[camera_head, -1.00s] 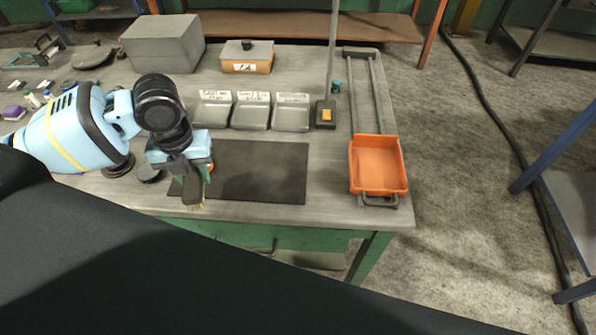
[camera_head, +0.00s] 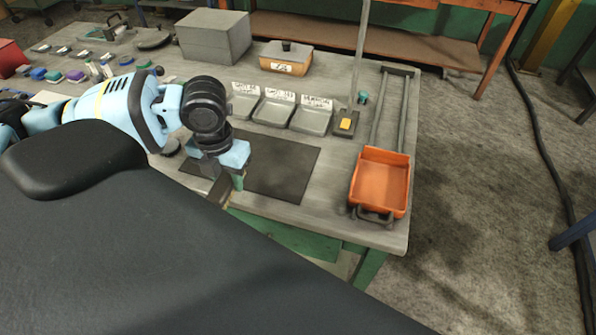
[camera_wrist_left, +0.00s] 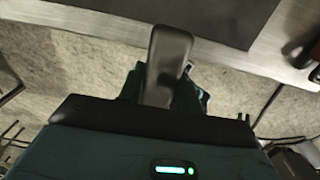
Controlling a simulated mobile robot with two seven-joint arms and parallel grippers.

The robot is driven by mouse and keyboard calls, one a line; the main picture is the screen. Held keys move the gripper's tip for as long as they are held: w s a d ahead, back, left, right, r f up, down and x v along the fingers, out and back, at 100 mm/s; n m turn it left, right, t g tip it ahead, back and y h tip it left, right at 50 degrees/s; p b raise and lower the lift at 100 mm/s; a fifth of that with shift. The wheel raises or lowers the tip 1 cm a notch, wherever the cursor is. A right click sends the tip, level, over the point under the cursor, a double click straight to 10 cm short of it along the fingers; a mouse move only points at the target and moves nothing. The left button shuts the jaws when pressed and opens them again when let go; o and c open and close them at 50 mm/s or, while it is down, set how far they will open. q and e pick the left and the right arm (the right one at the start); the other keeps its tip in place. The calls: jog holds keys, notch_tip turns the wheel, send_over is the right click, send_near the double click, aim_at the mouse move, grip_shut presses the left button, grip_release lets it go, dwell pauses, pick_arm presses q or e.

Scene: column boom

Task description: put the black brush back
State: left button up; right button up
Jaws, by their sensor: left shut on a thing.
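My left gripper (camera_head: 224,182) is shut on a dark, flat-sided piece that looks like the black brush (camera_head: 221,189). The gripper is over the near left part of the dark mat (camera_head: 283,165), close to the table's front edge. In the left wrist view the brush (camera_wrist_left: 168,58) shows as a dark grey block with a rounded end, sticking out between the fingers. Its bristles cannot be made out now. My right gripper is not in view.
Three labelled grey trays (camera_head: 272,112) stand behind the mat. An orange bin (camera_head: 381,182) with rails is at the right end of the table (camera_head: 335,215). A grey box (camera_head: 214,36) and a wooden box (camera_head: 286,60) stand at the back. Small coloured items lie at the left.

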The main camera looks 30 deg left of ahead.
pick_arm(q)
send_over(289, 168)
jog(key=shift+s+a+f, duration=0.1)
jog(key=shift+s+f, duration=0.35)
jog(key=shift+f, duration=0.25)
jog(key=shift+w, duration=0.1)
jog(key=shift+w+d, duration=0.2)
jog(key=shift+w, duration=0.15)
jog(key=shift+f, duration=1.8)
jog(key=shift+f, duration=0.2)
jog(key=o, duration=1)
jog(key=shift+c, duration=0.2)
